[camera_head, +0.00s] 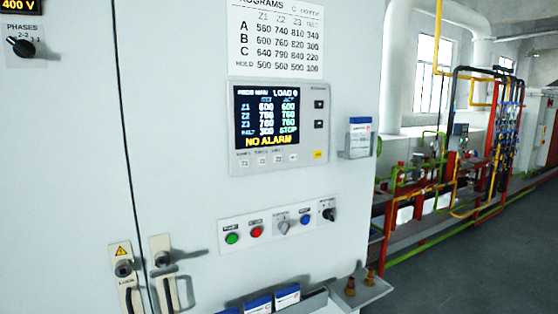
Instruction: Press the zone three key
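A grey control panel (235,150) with a lit screen (270,117) is set in the pale cabinet door. The screen lists rows Z1, Z2, Z3 and a belt row, with "STOP" and "NO ALARM". Below the screen is a row of small pale keys. The third from the left (278,160) appears to be the zone three key; its marking is too small to read surely. My gripper is not in view.
Two dark keys (319,104) and a yellow key (318,155) share the panel. Below is a strip with a green button (232,238), red button (257,232), blue button (305,220) and knobs. A card holder (356,145) juts out right of the panel.

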